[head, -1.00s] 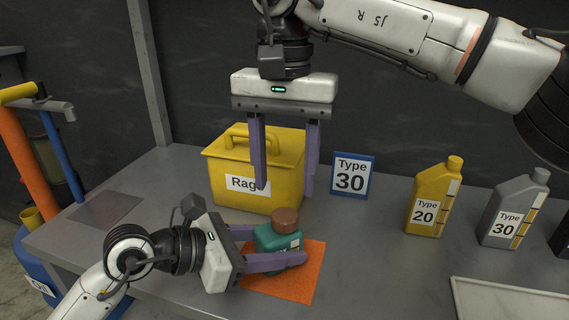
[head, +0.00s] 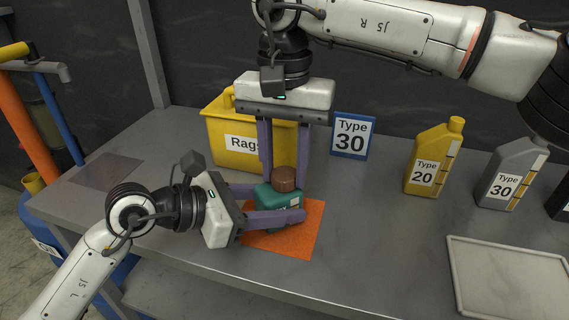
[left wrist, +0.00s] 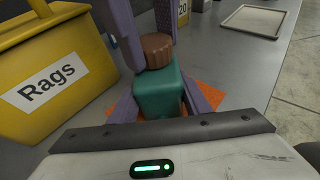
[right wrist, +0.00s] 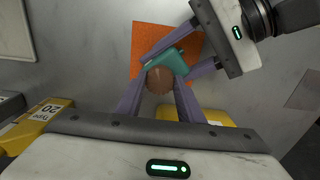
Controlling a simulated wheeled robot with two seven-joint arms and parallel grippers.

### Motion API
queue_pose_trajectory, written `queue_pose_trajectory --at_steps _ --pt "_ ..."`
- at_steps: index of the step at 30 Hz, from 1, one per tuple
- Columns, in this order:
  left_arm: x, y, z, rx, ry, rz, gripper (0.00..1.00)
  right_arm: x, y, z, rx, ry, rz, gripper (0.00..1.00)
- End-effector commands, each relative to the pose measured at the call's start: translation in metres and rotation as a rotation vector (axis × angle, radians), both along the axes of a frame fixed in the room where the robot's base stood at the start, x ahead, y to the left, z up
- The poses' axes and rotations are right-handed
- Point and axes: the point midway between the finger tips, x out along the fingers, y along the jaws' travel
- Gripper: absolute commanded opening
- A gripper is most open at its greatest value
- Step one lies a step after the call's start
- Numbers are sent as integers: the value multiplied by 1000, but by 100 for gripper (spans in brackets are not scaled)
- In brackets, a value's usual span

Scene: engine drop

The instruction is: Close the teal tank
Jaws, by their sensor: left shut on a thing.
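The teal tank (head: 279,195) stands upright over an orange mat (head: 285,238) on the bench, its brown cap (head: 284,179) on top. My left gripper (head: 304,203) is shut on the tank's body from the left, a finger on each side. My right gripper (head: 284,172) points down from above, with its fingers on either side of the cap. In the right wrist view the cap (right wrist: 160,80) lies between the fingertips with little or no gap. I cannot tell whether they press on it. Whether the cap is seated is hidden.
A yellow rags box (head: 226,135) stands close behind the grippers. A Type 30 sign (head: 351,136), a yellow Type 20 bottle (head: 433,158) and a grey Type 30 bottle (head: 510,175) stand to the right. A pale tray (head: 455,270) lies front right. Bench between is clear.

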Motion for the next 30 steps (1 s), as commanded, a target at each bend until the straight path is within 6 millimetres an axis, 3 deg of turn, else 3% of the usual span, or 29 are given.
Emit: queue_pose_trajectory --at_steps 3,8,30 --pt "0 0 0 -1 0 0 0 0 0 0 -1 0 -1 7" --pt "0 0 0 -1 0 0 0 0 0 0 -1 0 -103 7" --pt "0 0 0 0 0 1 0 0 0 -1 0 1 -1755 7"
